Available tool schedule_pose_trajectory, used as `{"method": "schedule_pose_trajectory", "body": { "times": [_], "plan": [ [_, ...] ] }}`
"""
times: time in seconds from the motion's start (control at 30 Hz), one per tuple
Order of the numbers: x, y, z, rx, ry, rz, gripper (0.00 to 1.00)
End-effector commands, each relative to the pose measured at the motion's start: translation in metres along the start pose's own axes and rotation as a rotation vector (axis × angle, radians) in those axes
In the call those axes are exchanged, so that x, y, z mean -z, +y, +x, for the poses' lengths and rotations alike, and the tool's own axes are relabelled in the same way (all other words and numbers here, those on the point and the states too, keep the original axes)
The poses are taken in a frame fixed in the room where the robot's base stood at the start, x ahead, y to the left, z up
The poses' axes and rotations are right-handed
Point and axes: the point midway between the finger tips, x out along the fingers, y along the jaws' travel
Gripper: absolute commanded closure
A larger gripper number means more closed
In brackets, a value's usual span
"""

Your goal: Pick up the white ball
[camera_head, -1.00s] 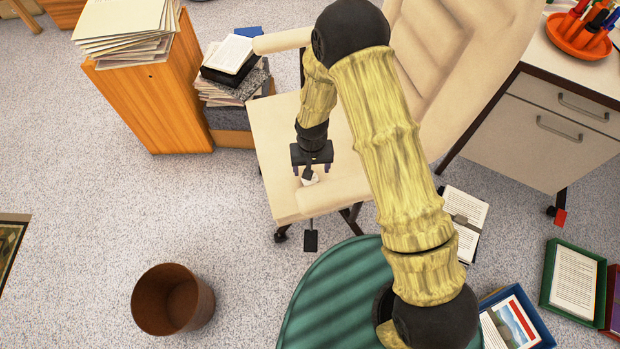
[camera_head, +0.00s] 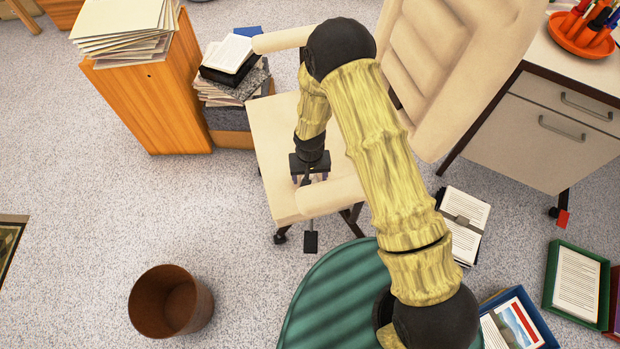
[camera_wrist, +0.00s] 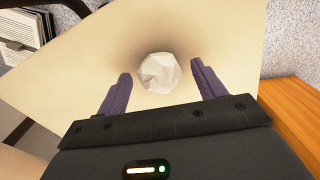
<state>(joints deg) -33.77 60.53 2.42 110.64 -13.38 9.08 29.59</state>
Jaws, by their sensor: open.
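The white ball (camera_wrist: 159,73) is a small, faceted, off-white ball on the seat of the cream chair (camera_head: 275,130). In the wrist view it sits just beyond the fingertips of my gripper (camera_wrist: 160,82), roughly midway between the two purple fingers. The fingers are open and apart, with a gap to each side of the ball. In the head view my gripper (camera_head: 309,178) points down low over the front part of the seat. The ball is not clearly seen there.
The chair's armrest (camera_head: 330,196) is close to the right of my gripper, and its backrest (camera_head: 455,70) rises behind. An orange wooden cabinet (camera_head: 150,100) and a stack of books (camera_head: 232,82) stand left. A brown bin (camera_head: 170,302) is on the floor.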

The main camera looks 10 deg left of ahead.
Motion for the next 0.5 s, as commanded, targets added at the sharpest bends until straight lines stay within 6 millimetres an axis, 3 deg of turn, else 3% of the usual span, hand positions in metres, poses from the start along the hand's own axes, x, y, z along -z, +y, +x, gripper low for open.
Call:
{"method": "schedule_pose_trajectory", "body": {
  "times": [0.07,0.27,0.5],
  "plan": [
    [0.0,0.0,-0.0001,0.0,0.0,0.0,0.35],
    [0.0,0.0,-0.0001,0.0,0.0,0.0,0.74],
    [-0.0001,0.0,-0.0001,0.0,0.0,0.0,0.77]
  ]
}}
